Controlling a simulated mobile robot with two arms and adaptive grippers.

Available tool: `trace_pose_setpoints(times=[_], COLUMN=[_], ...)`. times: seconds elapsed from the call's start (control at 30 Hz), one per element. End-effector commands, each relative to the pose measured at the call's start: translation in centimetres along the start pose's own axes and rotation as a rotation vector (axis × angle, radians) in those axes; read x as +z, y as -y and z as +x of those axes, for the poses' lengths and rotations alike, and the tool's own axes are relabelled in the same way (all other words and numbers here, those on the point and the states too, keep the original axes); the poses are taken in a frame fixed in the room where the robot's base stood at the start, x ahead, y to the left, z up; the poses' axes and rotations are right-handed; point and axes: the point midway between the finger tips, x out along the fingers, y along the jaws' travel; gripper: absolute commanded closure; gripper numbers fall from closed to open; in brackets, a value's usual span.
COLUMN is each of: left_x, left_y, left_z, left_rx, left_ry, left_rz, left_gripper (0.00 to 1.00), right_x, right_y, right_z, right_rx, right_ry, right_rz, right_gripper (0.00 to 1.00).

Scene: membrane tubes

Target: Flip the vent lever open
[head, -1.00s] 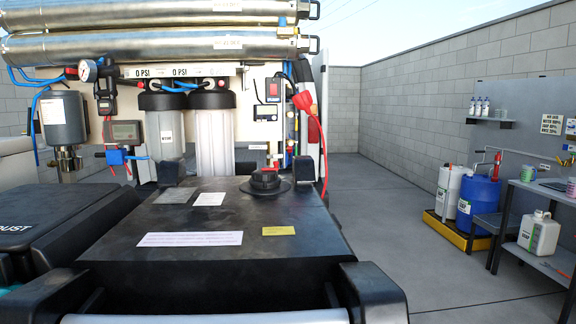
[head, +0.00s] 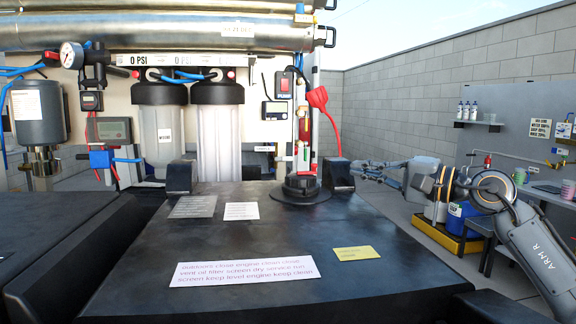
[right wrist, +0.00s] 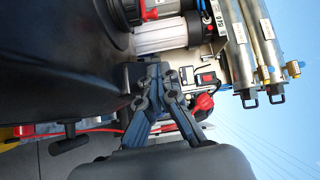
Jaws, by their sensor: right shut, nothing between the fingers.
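I cannot make out the vent lever for certain. A black round cap (head: 300,187) sits on the far right part of the black tank top (head: 220,255). A slim upright fitting with red and green parts (head: 303,135) shows behind it. My right gripper (head: 362,170) reaches in from the right, just right of the tank's back corner, with its fingers pointing left. In the right wrist view the right gripper (right wrist: 153,72) is shut and empty, close to a dark block at the panel's edge. A black T-shaped handle (right wrist: 68,142) shows lower left there. My left gripper is not in view.
A red plug (head: 318,98) with a red cable hangs at the panel's right edge, near my right gripper. Two filter housings (head: 217,130) stand behind the tank. A blue drum (head: 462,220) stands on a yellow tray at the right.

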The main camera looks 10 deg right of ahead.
Motion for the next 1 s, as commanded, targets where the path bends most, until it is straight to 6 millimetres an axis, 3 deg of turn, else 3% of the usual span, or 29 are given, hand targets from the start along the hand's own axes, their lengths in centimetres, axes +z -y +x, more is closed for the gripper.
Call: trace_pose_setpoints(times=[0.1, 0.17, 0.33, 0.47, 0.6, 0.77, 1.0], left_x=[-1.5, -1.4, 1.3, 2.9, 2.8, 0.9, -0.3], left_y=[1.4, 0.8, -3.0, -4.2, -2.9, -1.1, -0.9], left_z=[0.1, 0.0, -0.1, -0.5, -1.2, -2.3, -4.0], left_rx=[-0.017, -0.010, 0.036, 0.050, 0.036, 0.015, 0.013], left_ry=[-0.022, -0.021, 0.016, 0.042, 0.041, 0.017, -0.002], left_rz=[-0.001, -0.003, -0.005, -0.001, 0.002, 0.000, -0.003], left_gripper=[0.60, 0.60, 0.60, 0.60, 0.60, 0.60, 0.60], right_x=[-0.1, -0.1, -0.1, -0.1, -0.1, -0.1, -0.1], right_y=[0.4, 0.4, 0.4, 0.5, 0.7, 0.8, 0.7], right_z=[-0.3, -0.3, -0.3, 0.2, 1.9, 5.1, 9.8], right_rx=[0.003, 0.003, 0.002, 0.002, 0.001, 0.001, 0.000], right_ry=[-0.007, -0.007, -0.006, -0.004, -0.002, -0.002, -0.003], right_rz=[-0.029, -0.029, -0.025, -0.023, -0.020, -0.020, -0.019], right_gripper=[1.00, 1.00, 1.00, 1.00, 1.00, 1.00, 1.00])
